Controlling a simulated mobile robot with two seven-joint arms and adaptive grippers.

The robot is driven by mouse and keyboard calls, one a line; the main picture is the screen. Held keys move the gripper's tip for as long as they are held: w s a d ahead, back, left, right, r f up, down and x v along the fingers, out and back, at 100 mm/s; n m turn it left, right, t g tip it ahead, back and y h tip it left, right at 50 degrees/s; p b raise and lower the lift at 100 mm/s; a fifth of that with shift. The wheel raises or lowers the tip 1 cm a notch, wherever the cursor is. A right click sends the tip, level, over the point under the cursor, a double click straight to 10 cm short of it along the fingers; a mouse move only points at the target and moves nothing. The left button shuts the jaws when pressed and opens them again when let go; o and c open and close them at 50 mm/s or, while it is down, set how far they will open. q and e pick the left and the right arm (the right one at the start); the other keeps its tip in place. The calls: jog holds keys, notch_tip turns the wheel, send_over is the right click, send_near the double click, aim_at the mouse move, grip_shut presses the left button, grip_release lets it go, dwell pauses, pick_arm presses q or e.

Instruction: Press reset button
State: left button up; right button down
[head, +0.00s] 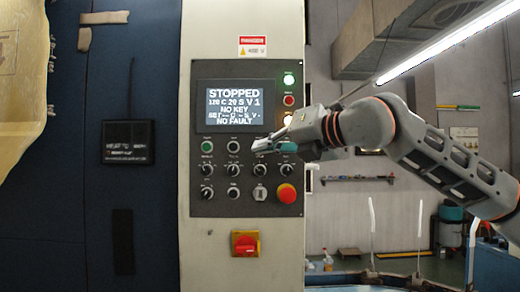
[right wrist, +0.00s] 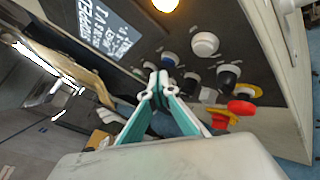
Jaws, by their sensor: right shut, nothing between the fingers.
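The control panel (head: 221,206) on the cream cabinet carries a lit screen (head: 235,102) reading STOPPED, NO KEY and NO FAULT. My right gripper (head: 256,147) is shut and empty, its tips in front of the upper control row. I cannot tell whether the tips touch the panel. Button labels are too small to read, so I cannot tell which one is marked reset. My left gripper is not in view.
A red mushroom button (head: 287,193) is at the panel's lower right. A green button (head: 207,146) and several black knobs (head: 206,170) are around the tips. A red and yellow switch (head: 245,243) is below the panel. Open room lies right of the cabinet.

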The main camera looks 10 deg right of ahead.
jog(key=s+b, duration=0.1)
jog(key=s, duration=0.1)
jog(key=s+a+b, duration=0.1)
jog(key=s+b, duration=0.1)
jog(key=s, duration=0.1)
dwell(0.3)
dwell(0.6)
